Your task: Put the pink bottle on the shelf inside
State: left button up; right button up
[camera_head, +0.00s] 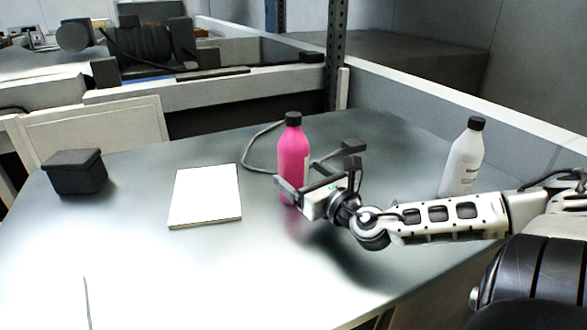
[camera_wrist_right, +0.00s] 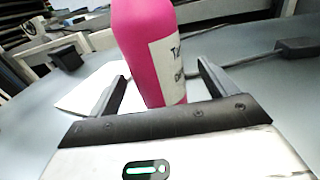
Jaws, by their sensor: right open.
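The pink bottle (camera_head: 293,150) with a black cap stands upright on the metal table. In the right wrist view the bottle (camera_wrist_right: 150,45) rises between the two fingers, with a white label on its side. My right gripper (camera_head: 312,178) is open, with the bottle at or between its fingertips; it also shows in the right wrist view (camera_wrist_right: 160,90). I cannot tell whether the fingers touch the bottle. The lower part of the bottle is partly hidden by the gripper. My left gripper is not in view. No shelf is clearly identifiable.
A white bottle (camera_head: 463,160) stands at the right behind my right arm. A white flat pad (camera_head: 205,195) and a black box (camera_head: 75,172) lie to the left. A grey cable (camera_head: 247,160) runs behind the pink bottle. A perforated post (camera_head: 336,55) and low wall edge the table's back.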

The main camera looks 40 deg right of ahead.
aim_at(293, 167)
jog(key=w, duration=0.3)
jog(key=shift+w+d+r, duration=0.15)
jog(key=shift+w+r, duration=0.05)
jog(key=shift+r, duration=0.15)
jog(key=shift+w+f, duration=0.1)
jog(key=shift+w, duration=0.6)
jog(key=c, duration=1.6)
